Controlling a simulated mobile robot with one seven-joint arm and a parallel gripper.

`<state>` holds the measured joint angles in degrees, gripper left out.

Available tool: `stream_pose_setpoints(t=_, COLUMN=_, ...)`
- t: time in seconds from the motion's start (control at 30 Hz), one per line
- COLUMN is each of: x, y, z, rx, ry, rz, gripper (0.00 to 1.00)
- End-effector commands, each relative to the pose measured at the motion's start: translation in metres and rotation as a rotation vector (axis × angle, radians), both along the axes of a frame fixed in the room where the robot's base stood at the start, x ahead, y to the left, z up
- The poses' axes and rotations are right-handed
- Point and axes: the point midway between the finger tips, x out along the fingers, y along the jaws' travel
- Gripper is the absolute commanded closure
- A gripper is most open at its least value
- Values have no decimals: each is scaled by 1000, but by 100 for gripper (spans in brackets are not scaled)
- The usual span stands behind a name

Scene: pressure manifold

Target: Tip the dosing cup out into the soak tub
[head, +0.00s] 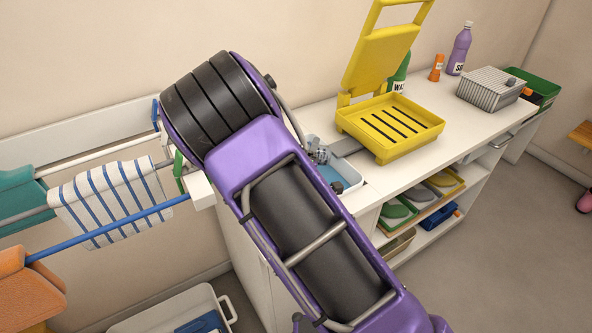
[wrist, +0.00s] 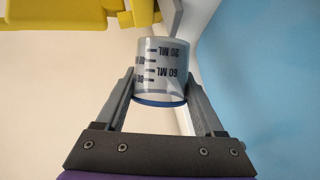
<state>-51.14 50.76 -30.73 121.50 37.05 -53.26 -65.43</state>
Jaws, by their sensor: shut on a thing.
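The dosing cup (wrist: 161,65) is clear, with dark ML marks and a blue edge; it shows in the wrist view. Its lettering is upside down in that picture. My gripper (wrist: 162,82) is shut on it, one finger on each side. Any contents of the cup are not clear. In the head view a white tub with blue inside (head: 349,176), likely the soak tub, sits on the counter, partly covered by my arm. A blue area fills the right of the wrist view.
A yellow slotted tray with a raised lid (head: 390,124) stands just right of the tub. Bottles (head: 459,52) and a striped box (head: 490,91) stand farther along the counter (head: 432,155). A rack with a striped towel (head: 112,200) is at left.

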Motion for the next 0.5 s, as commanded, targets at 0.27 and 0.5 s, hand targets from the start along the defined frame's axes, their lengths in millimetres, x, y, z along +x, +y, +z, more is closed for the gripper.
stream_pose_setpoints(t=0.27, x=0, y=4, z=1, rx=-38, ry=-8, rz=0, gripper=84)
stream_pose_setpoints(t=0.5, x=-1, y=6, z=2, rx=-63, ry=-13, rz=0, gripper=84)
